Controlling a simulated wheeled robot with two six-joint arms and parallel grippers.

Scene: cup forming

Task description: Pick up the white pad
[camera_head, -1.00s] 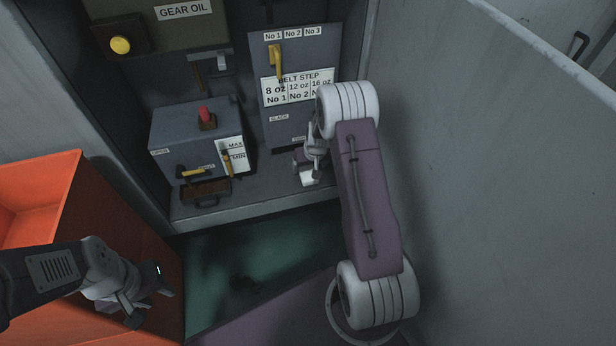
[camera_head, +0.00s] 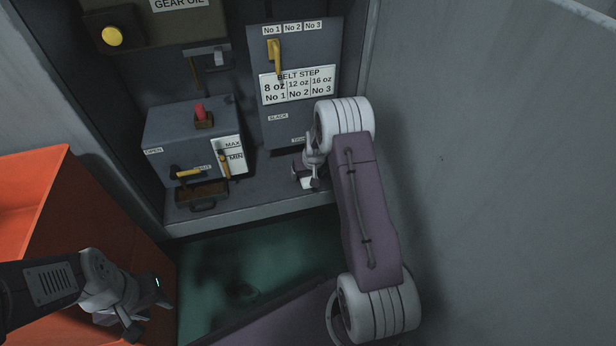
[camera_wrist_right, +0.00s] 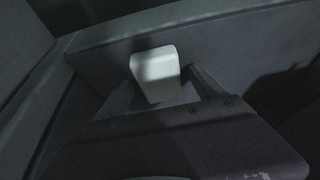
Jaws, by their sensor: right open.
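The white pad (camera_wrist_right: 156,72) shows in the right wrist view as a small rounded block. It lies between the two fingers of my right gripper (camera_wrist_right: 160,92), which is open around it with dark gaps at the sides; I cannot tell whether a finger touches it. In the head view a little of the white pad (camera_head: 307,183) shows on the shelf below my right gripper (camera_head: 308,174), largely hidden by the gripper and wrist. My left gripper (camera_head: 150,312) hangs at the lower left beside the orange bin, away from the pad; its jaw gap is not clear.
A grey box with a red knob (camera_head: 201,113) and a small brown drawer (camera_head: 202,194) stand on the shelf (camera_head: 250,208) to the left. A panel with a yellow lever (camera_head: 274,56) rises behind. The orange bin (camera_head: 95,235) is at left; a grey wall (camera_head: 480,150) closes the right.

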